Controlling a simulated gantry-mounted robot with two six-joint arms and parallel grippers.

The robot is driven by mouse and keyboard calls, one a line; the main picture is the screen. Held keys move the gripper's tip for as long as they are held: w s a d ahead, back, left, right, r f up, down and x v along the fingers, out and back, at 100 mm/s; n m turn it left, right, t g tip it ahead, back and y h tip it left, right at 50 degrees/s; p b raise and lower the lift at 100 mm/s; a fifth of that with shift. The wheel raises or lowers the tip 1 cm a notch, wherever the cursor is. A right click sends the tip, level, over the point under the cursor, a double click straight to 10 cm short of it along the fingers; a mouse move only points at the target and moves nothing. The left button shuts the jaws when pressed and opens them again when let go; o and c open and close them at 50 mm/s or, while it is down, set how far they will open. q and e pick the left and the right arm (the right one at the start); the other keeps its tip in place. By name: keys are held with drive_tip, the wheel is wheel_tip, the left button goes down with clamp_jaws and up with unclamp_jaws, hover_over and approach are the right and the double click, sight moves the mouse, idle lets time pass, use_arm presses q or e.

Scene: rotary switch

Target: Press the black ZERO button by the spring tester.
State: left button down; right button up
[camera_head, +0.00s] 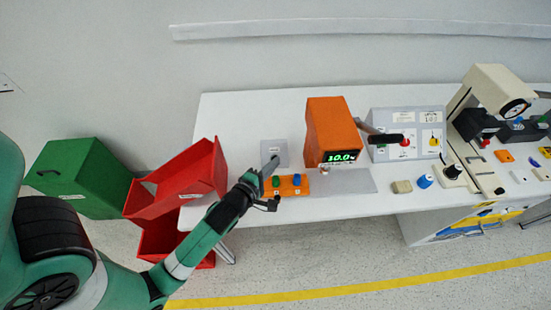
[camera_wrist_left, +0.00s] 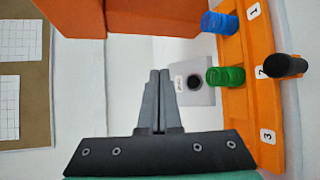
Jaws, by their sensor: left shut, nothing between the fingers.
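The black ZERO button (camera_wrist_left: 194,82) is a small round button on a light grey plate (camera_wrist_left: 208,97) in the left wrist view. In the head view the plate (camera_head: 281,146) lies on the table left of the spring tester (camera_head: 333,125), an orange box with a green lit display. My left gripper (camera_head: 273,162) is shut and empty, its fingertips over the plate's front part in the head view. In the left wrist view the shut fingertips (camera_wrist_left: 160,75) appear just left of the button, apart from it in the picture. Their height above it is unclear. My right gripper is not in view.
An orange rack (camera_wrist_left: 233,110) with blue, green and black cylinders stands close by the plate. Red bins (camera_head: 180,185) and a green box (camera_head: 82,178) are left of the table. A grey panel (camera_head: 405,120) and several small items stand to the right.

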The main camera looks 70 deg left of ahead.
use_arm(q)
drive_tip(key=a+f+b, duration=0.2)
drive_tip(key=w+a+f+b, duration=0.1)
drive_tip(key=a+f+b, duration=0.1)
drive_tip(key=f, duration=0.1)
drive_tip(key=shift+w+a+f, duration=0.15)
drive_tip(key=shift+w+f, duration=0.05)
drive_tip(key=shift+f, duration=0.1)
drive_tip(key=shift+w+a+f, duration=0.15)
drive_tip(key=shift+a+f, duration=0.25)
drive_tip(key=shift+a, duration=0.05)
drive_tip(key=shift+f, duration=0.1)
idle(1.4)
drive_tip(key=shift+w+a+f+b, duration=0.1)
drive_tip(key=shift+a+f+b, duration=0.1)
drive_tip(key=shift+a+b, duration=0.15)
drive_tip(key=shift+a+f+b, duration=0.15)
drive_tip(key=shift+f+b, duration=0.15)
drive_tip(key=shift+f, duration=0.1)
idle(0.5)
idle(0.3)
drive_tip(key=shift+d+r+p, duration=0.35)
drive_tip(key=shift+r+p, duration=0.3)
drive_tip(key=shift+p, duration=0.1)
drive_tip(key=shift+d, duration=0.15)
drive_tip(key=shift+r, duration=0.1)
